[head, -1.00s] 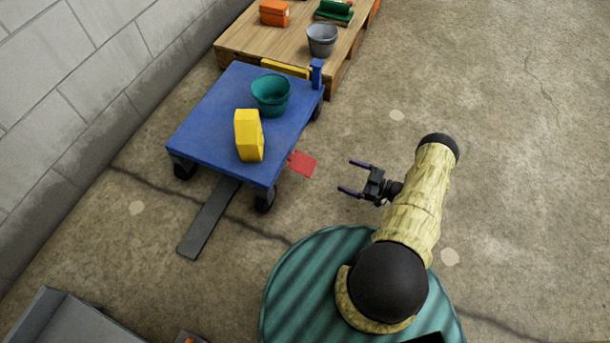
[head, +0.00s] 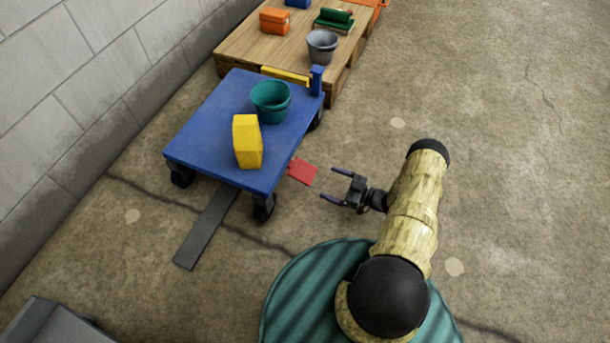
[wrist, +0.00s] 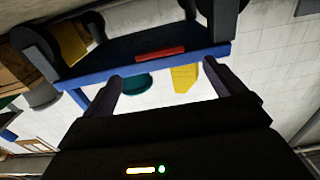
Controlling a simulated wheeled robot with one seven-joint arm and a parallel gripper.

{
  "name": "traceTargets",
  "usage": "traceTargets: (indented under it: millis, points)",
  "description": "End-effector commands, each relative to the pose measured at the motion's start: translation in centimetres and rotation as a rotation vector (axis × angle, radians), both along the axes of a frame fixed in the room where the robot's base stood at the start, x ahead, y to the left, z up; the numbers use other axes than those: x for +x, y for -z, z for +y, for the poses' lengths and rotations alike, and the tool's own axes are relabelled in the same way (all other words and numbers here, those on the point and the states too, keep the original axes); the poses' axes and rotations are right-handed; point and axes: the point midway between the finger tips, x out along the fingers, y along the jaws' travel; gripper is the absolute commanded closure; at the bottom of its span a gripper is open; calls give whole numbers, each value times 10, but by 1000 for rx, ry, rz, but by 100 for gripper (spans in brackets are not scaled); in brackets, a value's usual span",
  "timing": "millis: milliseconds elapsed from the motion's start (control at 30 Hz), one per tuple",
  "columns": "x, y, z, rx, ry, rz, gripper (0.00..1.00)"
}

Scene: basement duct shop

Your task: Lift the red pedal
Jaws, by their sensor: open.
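The red pedal (head: 302,172) is a small flat plate sticking out from the right side of a blue cart (head: 205,125), below its deck. In the wrist view the red pedal (wrist: 160,52) shows as a thin red bar against the cart's dark underside, between the directions of my two fingers. My gripper (head: 329,183) is open and empty, just right of the pedal, its fingers pointing left at it. A small gap shows between fingertips and pedal in the head view. In the wrist view my gripper (wrist: 162,73) has its fingers spread wide.
A teal bucket (head: 271,102) and a yellow object (head: 247,142) stand on the cart. A dark flat bar (head: 206,229) lies on the floor by it. A wooden pallet table (head: 250,45) stands behind. The floor to the right is clear.

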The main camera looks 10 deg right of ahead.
Motion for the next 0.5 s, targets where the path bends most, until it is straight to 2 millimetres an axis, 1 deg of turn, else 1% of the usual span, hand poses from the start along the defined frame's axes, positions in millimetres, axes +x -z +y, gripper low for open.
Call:
traceTargets:
  millis: [33,100,500]
  points:
    - [6,2,8,1,-3,-2,5]
    - [13,3,18,1,-2,-1,5]
    - [53,2,73,0,-1,-3,5]
